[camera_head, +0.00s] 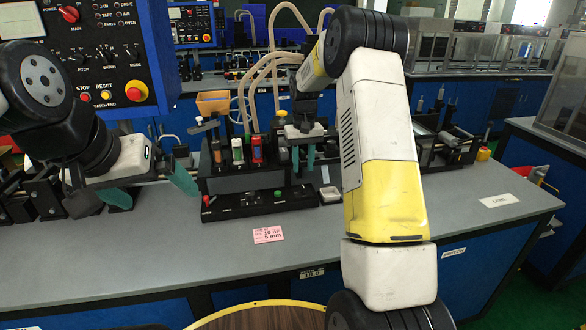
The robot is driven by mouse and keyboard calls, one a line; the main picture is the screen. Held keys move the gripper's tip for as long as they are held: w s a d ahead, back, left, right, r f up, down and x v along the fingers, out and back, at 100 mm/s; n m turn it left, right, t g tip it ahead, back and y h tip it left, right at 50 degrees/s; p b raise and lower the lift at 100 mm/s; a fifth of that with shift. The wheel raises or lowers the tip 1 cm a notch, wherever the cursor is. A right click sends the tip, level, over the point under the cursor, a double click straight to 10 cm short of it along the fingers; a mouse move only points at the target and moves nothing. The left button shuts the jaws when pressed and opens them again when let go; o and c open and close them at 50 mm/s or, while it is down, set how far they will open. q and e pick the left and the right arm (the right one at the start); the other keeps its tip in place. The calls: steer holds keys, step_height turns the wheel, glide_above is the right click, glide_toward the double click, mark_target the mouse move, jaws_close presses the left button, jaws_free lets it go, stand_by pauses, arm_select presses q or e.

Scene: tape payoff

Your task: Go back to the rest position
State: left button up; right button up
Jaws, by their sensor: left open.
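My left gripper (157,196) hangs at the left over the grey bench, in front of the blue control panel. Its two teal fingers are wide apart with nothing between them. My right gripper (303,160) is in the middle, at the right end of the black station (265,200), with its teal fingers pointing down. The gap between them is small and unclear, and I cannot tell whether they touch anything. My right arm runs up the middle-right and hides part of the bench behind it.
The black station carries green and red cylinders (257,150), hoses and an orange hopper (213,102). A pink label (268,234) lies on the bench (130,250). The blue control panel (100,50) stands at the left. The bench front is mostly clear. A round yellow-rimmed surface (225,310) is below.

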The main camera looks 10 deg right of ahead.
steer(key=shift+r, duration=0.4)
steer(key=s+a+r+t+y, duration=0.1)
steer(key=s+a+r+t, duration=0.15)
steer(key=s+r, duration=1.3)
steer(key=s+a+r+t+y, duration=0.1)
steer(key=s+a+t, duration=0.1)
steer(key=s, duration=1.6)
steer(key=shift+s+t, duration=0.35)
steer(key=shift+t, duration=0.5)
steer(key=shift+r, duration=0.15)
